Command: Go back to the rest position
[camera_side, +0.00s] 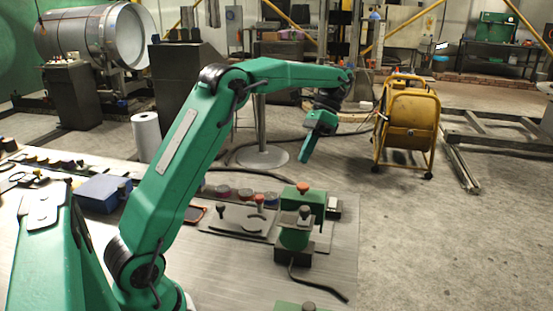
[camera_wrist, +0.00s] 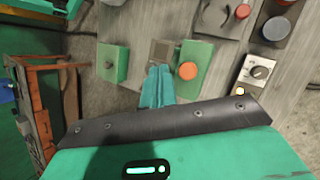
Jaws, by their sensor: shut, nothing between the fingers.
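My gripper (camera_side: 307,150) is green and hangs from the end of my raised, outstretched arm in the side view. Its fingers point down and are shut with nothing between them. It is in the air, clearly above the table (camera_side: 335,262) and apart from everything on it. In the wrist view the shut fingers of my gripper (camera_wrist: 157,88) show in the middle, over green boxes on the work surface.
Below my gripper stand a green box with an orange knob (camera_side: 303,188) and a green post (camera_side: 294,236) with a dark base. A blue box (camera_side: 103,194) lies further left. A yellow wheeled machine (camera_side: 408,118) stands on the floor to the right. The air around my gripper is free.

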